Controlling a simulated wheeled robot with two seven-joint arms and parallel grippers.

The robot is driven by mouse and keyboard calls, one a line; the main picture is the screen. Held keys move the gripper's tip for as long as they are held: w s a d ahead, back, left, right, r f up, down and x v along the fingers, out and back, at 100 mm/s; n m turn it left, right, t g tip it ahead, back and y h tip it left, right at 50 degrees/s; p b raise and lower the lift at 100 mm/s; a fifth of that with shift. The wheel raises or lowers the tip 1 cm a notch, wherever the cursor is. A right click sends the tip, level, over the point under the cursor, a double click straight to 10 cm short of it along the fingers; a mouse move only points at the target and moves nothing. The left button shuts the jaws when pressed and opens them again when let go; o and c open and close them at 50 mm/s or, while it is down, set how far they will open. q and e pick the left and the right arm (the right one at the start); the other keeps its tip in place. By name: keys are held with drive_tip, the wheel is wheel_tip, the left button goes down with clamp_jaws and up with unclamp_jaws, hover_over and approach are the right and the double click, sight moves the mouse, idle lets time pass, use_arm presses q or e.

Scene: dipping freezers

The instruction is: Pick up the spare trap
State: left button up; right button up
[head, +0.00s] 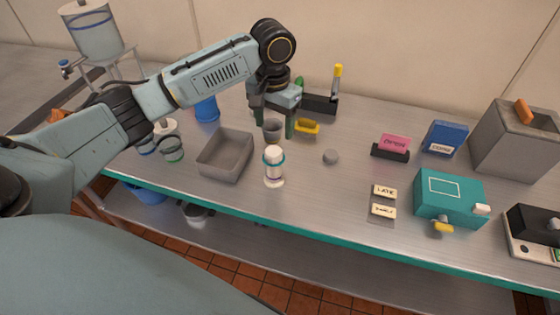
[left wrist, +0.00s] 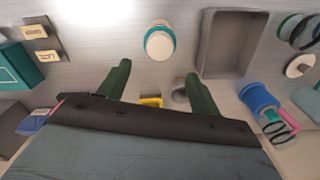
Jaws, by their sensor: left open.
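No label in view reads "spare trap", so I cannot tell for sure which item it is. My left gripper (head: 274,124) points down over the bench, open, its two green fingers apart. A small grey cup (head: 272,132) shows by the fingers in the head view. In the left wrist view the cup (left wrist: 181,95) is partly hidden behind one finger (left wrist: 203,95). A white cylinder with a teal ring (head: 274,168) stands upright nearer the front edge, apart from the fingers; it also shows in the left wrist view (left wrist: 159,42). My right gripper is not in view.
A grey tray (head: 226,156) lies left of the white cylinder. A yellow item (head: 307,127) and a black holder (head: 320,104) are behind. The bench's front middle is clear.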

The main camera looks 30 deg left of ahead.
sight(273, 150)
use_arm(q)
drive_tip(key=f, duration=0.7)
drive_tip(key=shift+s, duration=0.2)
drive_tip(key=shift+f, duration=0.9)
wheel_tip(273, 150, down, 4)
drive_tip(key=shift+s+d+f, duration=0.1)
drive_tip(key=shift+s, duration=0.05)
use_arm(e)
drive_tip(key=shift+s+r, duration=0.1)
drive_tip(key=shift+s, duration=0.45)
use_arm(q)
drive_tip(key=shift+c, duration=0.3)
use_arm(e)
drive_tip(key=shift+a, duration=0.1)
use_arm(q)
drive_tip(key=c, duration=1)
